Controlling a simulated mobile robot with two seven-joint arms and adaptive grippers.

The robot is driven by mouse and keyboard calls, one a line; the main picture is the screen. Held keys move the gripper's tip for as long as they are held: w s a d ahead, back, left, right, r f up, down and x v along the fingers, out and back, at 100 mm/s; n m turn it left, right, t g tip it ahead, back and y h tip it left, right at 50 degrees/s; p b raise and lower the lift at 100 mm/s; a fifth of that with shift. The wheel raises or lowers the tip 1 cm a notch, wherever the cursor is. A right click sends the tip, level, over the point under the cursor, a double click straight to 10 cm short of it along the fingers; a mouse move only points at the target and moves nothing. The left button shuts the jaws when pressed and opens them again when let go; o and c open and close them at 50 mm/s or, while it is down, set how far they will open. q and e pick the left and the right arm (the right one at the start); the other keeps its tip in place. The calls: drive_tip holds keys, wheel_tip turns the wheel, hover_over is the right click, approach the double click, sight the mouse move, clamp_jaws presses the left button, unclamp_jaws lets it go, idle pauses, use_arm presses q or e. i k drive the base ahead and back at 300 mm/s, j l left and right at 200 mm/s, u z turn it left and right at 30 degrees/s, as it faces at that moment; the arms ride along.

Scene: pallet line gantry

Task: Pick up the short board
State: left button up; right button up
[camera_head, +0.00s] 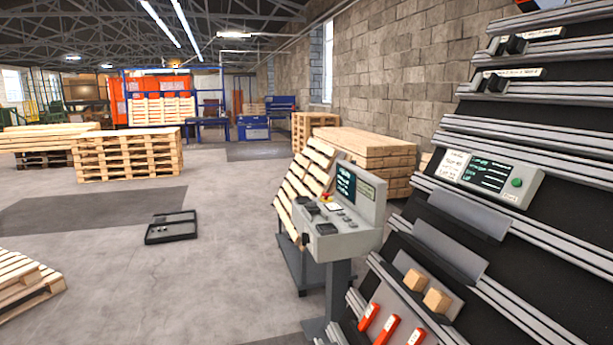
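No single piece stands out clearly as the short board. Two short pale wooden pieces, an upper one (415,280) and a lower one (437,301), sit in a grey holder low on the slanted black rack (480,222) at the right. Only their ends show, so I cannot tell their length or whether either is the short board. Stacked pale boards (365,148) lie behind the console, and more boards (40,131) lie at the far left. Neither of my grippers is in view.
A grey control console (340,238) on a post stands left of the rack, with a tilted pallet (302,185) behind it. Red-handled items (386,330) sit low on the rack. A black tray (171,228) lies on the floor. Pallets (127,155) stand farther back. The central floor is largely clear.

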sight(323, 178)
drive_tip(key=i+j, duration=0.15)
drive_tip(key=j, duration=0.2)
drive_tip(key=i+j, duration=0.15)
drive_tip(key=j, duration=0.2)
drive_tip(key=i+j, duration=0.15)
drive_tip(key=j, duration=0.25)
drive_tip(key=i+j+u, duration=0.2)
drive_tip(key=i+j, duration=0.15)
drive_tip(key=i, duration=0.15)
drive_tip(key=i+j+u, duration=0.2)
drive_tip(key=i, duration=0.3)
drive_tip(key=i+j+u, duration=0.15)
drive_tip(key=i, duration=1.35)
drive_tip(key=i+j+z, duration=0.2)
drive_tip(key=i, duration=1.3)
drive_tip(key=i+z, duration=0.25)
drive_tip(key=i, duration=0.45)
drive_tip(key=i+j+z, duration=0.1)
drive_tip(key=i+z, duration=0.15)
drive_tip(key=i, duration=0.5)
drive_tip(key=i+z, duration=0.25)
drive_tip(key=z, duration=0.2)
drive_tip(key=i+j+z, duration=0.1)
drive_tip(key=i+z, duration=0.15)
drive_tip(key=z, duration=0.2)
drive_tip(key=i+j+z, duration=0.15)
drive_tip(key=z, duration=0.25)
drive_tip(key=i+j, duration=0.05)
drive_tip(key=i, duration=0.05)
